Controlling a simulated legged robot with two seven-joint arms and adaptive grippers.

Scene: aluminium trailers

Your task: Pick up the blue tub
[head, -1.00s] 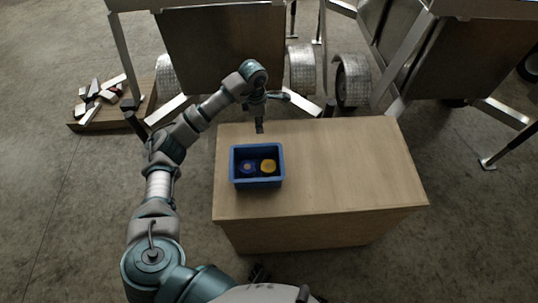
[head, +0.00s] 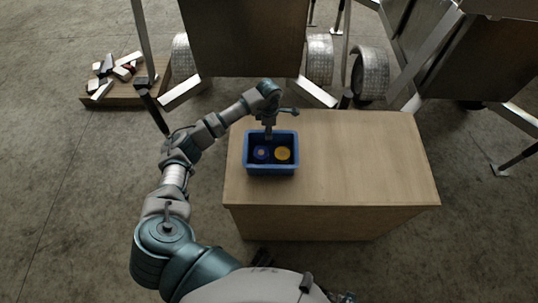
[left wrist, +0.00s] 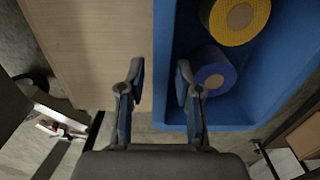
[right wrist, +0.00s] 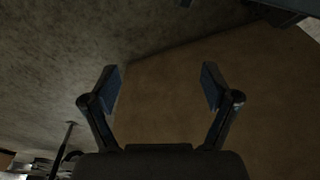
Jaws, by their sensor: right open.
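The blue tub (head: 271,168) sits on the left part of the wooden table, with a blue roll (head: 262,153) and a yellow roll (head: 283,153) inside. My left gripper (head: 268,133) is at the tub's far wall. In the left wrist view its open fingers (left wrist: 158,85) lie on either side of the tub's wall (left wrist: 164,60), one over the inside, one outside; contact is not clear. The blue roll (left wrist: 215,70) and yellow roll (left wrist: 238,20) show there too. My right gripper (right wrist: 160,88) is open and empty, facing the brown side of what looks like the table.
The wooden table (head: 360,160) is bare to the right of the tub. Trailers with wheels (head: 320,58) stand behind it. A wooden board (head: 120,100) with a pile of pieces lies on the floor at the far left.

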